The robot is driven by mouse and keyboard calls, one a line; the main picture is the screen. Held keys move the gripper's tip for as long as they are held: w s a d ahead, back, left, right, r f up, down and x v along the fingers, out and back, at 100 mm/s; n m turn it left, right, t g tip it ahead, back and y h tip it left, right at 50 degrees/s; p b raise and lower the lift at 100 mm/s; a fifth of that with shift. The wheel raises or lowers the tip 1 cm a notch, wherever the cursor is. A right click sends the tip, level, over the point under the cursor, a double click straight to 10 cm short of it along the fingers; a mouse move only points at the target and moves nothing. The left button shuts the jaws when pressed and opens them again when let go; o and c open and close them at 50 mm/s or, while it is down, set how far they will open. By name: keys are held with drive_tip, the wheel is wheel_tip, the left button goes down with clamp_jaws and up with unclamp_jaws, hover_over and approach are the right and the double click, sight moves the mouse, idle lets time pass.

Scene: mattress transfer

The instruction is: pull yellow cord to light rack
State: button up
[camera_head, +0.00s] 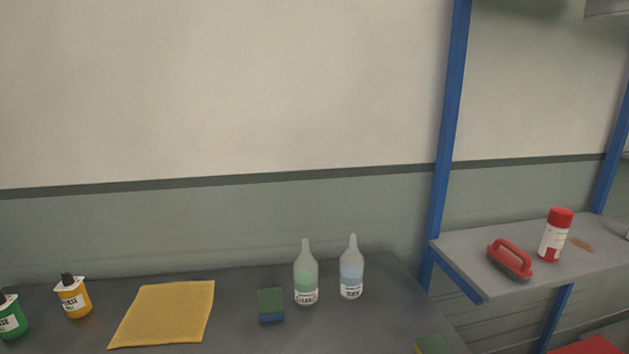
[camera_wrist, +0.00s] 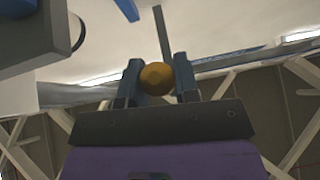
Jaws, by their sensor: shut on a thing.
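My gripper (camera_wrist: 155,80) shows in the wrist view with its two dark fingers on either side of a round orange-yellow ball (camera_wrist: 157,78), which looks like the end of the cord. The fingers are shut on this ball. A dark, straight strip (camera_wrist: 162,35) rises behind or above the ball; I cannot tell whether it is the cord. The blue-posted rack (camera_head: 449,130) stands at the right in the head view. My gripper and the cord are not visible in the head view.
A grey rack shelf (camera_head: 470,258) holds a red-handled brush (camera_head: 510,258) and a red-capped container (camera_head: 555,237). The dark counter (camera_head: 235,335) holds a yellow cloth (camera_head: 165,312), a sponge (camera_head: 271,304), two clear bottles (camera_head: 306,280) and small yellow (camera_head: 73,298) and green (camera_head: 10,318) bottles.

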drive_tip(key=shift+f, duration=0.55)
drive_tip(key=o, duration=0.7)
drive_tip(key=shift+o, duration=0.2)
drive_tip(key=v, duration=1)
drive_tip(key=shift+s+f, duration=0.25)
drive_tip(key=shift+s, duration=0.05)
drive_tip(key=shift+d, duration=0.1)
